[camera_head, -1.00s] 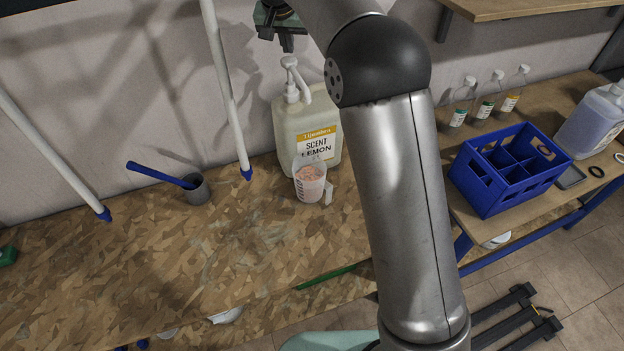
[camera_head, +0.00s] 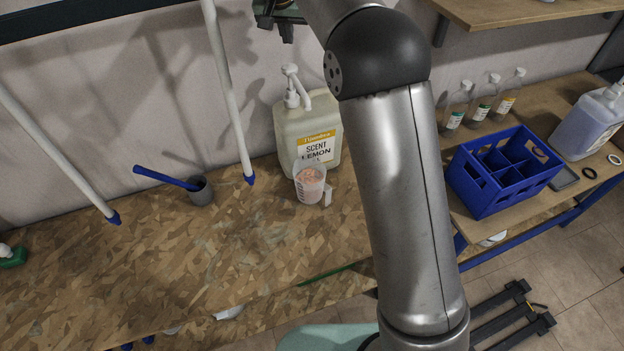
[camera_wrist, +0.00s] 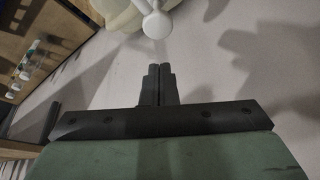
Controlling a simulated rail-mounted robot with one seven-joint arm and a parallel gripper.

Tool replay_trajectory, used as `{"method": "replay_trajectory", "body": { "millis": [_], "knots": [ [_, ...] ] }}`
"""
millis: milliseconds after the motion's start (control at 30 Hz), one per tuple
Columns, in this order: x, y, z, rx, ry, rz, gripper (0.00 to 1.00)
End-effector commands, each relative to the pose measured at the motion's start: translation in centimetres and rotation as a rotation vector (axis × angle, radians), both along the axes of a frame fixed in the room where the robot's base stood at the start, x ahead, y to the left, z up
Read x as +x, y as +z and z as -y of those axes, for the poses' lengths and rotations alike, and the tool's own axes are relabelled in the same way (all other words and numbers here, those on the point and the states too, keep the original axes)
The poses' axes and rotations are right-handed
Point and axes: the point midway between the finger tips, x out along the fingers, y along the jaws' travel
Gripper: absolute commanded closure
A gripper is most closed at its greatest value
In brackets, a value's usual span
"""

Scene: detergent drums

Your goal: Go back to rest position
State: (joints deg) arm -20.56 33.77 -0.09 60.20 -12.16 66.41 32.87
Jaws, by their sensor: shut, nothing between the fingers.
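My gripper (camera_head: 274,28) is at the top of the head view, up above the pump bottle, and partly cut off by the frame edge. In the wrist view my gripper (camera_wrist: 158,84) has its fingers together with nothing between them. The scent lemon bottle (camera_head: 309,135) stands upright on the workbench (camera_head: 190,265) against the wall, with its white pump below my gripper. The pump head also shows in the wrist view (camera_wrist: 157,24), ahead of the fingertips and apart from them. A clear measuring cup (camera_head: 309,184) with pinkish contents stands in front of the bottle.
Two white poles (camera_head: 228,90) with blue tips stand left of the bottle. A grey cup (camera_head: 201,191) holds a blue-handled tool. At right, a blue crate (camera_head: 503,172), several small bottles (camera_head: 483,103) and a detergent jug (camera_head: 592,122) stand on a side table. A shelf (camera_head: 500,12) hangs above.

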Motion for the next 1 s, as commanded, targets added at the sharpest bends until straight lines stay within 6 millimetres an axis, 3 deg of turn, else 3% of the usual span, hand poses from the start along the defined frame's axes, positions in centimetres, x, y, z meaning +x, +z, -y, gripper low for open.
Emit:
{"method": "replay_trajectory", "body": {
  "millis": [200, 733, 867, 1000],
  "knots": [
    [0.0, 1.4, 0.0, 0.000, 0.000, 0.000, 1.00],
    [-0.4, 1.4, 0.6, -0.002, 0.002, -0.003, 1.00],
    [-3.0, 1.2, 3.4, -0.009, 0.014, -0.033, 1.00],
    [-9.7, -0.2, 8.8, -0.017, 0.045, -0.094, 1.00]
  ]
}}
